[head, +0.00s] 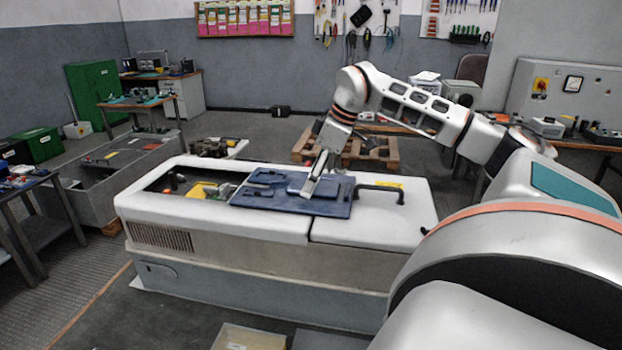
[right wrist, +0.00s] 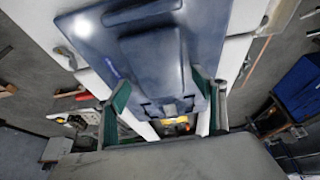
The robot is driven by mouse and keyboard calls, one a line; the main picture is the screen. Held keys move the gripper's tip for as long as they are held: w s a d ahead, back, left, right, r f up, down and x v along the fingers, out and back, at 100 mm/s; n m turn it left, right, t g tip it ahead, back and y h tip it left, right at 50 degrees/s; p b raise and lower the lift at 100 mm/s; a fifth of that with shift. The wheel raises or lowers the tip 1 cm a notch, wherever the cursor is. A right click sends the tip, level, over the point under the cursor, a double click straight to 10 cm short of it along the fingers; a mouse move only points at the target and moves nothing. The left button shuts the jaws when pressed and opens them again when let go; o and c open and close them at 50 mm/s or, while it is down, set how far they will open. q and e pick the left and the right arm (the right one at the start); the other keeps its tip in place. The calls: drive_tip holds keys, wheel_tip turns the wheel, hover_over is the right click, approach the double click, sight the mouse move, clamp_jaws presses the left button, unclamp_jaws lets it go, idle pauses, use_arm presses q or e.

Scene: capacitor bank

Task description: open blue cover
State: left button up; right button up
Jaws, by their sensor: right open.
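The blue cover (head: 335,207) is a flat panel with raised parts, lying on top of the long white cabinet (head: 265,226). It lies right of an open bay (head: 200,187) with yellow and dark parts inside. My right gripper (head: 313,187) reaches down over the middle of the cover. In the right wrist view, the cover (right wrist: 92,38) fills the upper middle. The right gripper's green-padded fingers (right wrist: 163,108) are apart, either side of the cover's raised narrow part. I cannot tell whether they touch it. My left gripper is not in view.
A black handle (head: 381,191) stands on the cabinet top right of the cover. A wooden pallet (head: 370,155) lies behind the cabinet. A grey open bin (head: 100,200) stands to the left. A pale box (head: 248,338) is on the floor in front.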

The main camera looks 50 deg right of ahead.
drive_tip(key=shift+r, duration=0.1)
drive_tip(key=v, duration=1.1)
drive_tip(key=shift+r, duration=0.35)
drive_tip(key=shift+s, duration=0.2)
